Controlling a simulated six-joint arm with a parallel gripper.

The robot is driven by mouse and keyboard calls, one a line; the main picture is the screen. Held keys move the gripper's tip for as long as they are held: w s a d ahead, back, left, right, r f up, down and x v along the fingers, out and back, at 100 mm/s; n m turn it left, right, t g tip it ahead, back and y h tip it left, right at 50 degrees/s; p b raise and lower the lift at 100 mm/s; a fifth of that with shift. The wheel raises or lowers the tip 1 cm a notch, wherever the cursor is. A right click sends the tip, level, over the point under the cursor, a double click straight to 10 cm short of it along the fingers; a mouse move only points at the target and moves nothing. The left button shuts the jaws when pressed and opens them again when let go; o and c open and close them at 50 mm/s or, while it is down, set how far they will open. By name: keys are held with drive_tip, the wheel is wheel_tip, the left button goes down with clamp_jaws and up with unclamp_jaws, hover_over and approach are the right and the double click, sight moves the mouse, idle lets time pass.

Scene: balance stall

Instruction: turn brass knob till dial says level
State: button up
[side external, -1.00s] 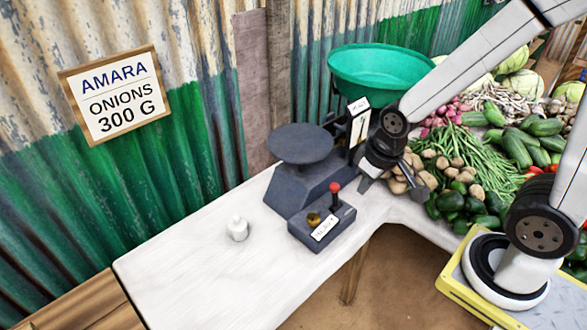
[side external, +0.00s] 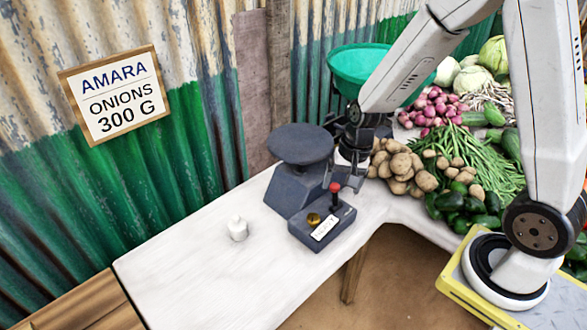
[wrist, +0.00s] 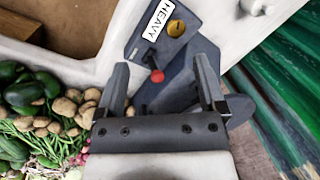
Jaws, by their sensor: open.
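The brass knob (side external: 314,219) sits on a small dark box (side external: 340,222) on the white counter; it also shows in the wrist view (wrist: 176,24). The white plate (wrist: 159,20) beside it reads HEAVY. A lever with a red ball top (side external: 335,187) rises from the same box; the red ball (wrist: 157,76) lies between my fingers in the wrist view. My gripper (side external: 346,180) is open above the box's back end near the lever, away from the knob. Whether a finger touches the lever I cannot tell. The dark scale (side external: 300,145) with its round pan stands behind.
A small white weight-like object (side external: 237,228) stands left of the box. A green basin (side external: 350,62) is behind, and potatoes (side external: 402,165) and other vegetables lie to the right. The counter's left part (side external: 190,270) is clear. A sign on the wall (side external: 115,92) reads AMARA ONIONS 300 G.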

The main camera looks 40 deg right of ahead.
sight(314, 217)
drive_tip(key=w+d+f+m+y, duration=0.2)
drive_tip(key=w+f+m, duration=0.4)
drive_tip(key=f+m, duration=0.3)
drive_tip(key=d+m, duration=0.1)
drive_tip(key=m, duration=0.1)
drive_tip(key=shift+w+d+f+m+y, duration=0.15)
drive_tip(key=shift+w+f+m+y, duration=0.15)
drive_tip(key=shift+w+f+y, duration=0.1)
drive_tip(key=shift+f, duration=0.15)
drive_tip(key=shift+x, duration=3.75)
clamp_jaws()
